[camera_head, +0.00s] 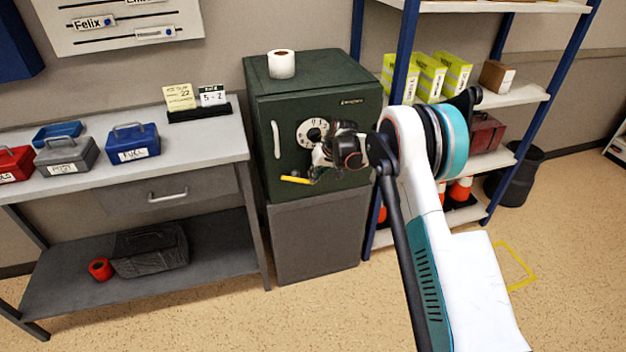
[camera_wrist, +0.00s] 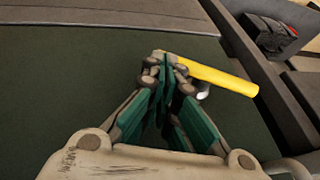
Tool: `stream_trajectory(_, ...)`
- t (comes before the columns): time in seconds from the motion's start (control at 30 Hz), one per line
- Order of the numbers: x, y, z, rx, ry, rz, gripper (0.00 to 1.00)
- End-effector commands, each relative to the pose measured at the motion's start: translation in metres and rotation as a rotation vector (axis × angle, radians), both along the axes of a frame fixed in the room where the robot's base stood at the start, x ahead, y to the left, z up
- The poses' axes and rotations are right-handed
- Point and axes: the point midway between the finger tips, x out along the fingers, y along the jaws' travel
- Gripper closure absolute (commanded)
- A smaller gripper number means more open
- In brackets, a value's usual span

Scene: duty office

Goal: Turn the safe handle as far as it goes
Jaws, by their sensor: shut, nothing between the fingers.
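The dark green safe (camera_head: 350,97) stands on a grey cabinet, its door closed. Its turning handle (camera_head: 297,180) is a yellow lever low on the door, pointing left and nearly level in the head view. The lever (camera_wrist: 222,78) also shows in the wrist view, slanting down to the right. My gripper (camera_head: 318,170) is in front of the door at the lever. In the wrist view my gripper (camera_wrist: 168,65) has its fingers closed together beside the lever, covering part of it near its hub. I cannot tell whether they touch. Nothing shows between the fingers.
A white dial (camera_head: 311,132) and a pale upright pull bar (camera_head: 276,140) are on the door. A paper roll (camera_head: 281,64) stands on the safe. A workbench (camera_head: 180,150) with toolboxes stands left; a blue-framed shelf (camera_head: 517,96) stands right. Open floor lies in front.

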Motion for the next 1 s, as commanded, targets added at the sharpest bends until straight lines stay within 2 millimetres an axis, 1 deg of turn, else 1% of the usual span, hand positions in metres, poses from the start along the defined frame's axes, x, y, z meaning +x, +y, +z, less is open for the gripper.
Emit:
stream_trajectory(0.1,0.003,-0.001,-0.007,-0.001,0.0,0.0,1.0)
stream_trajectory(0.5,0.003,-0.001,-0.024,-0.001,-0.001,0.001,1.0)
stream_trajectory(1.0,0.002,0.001,-0.031,-0.001,-0.001,0.001,1.0)
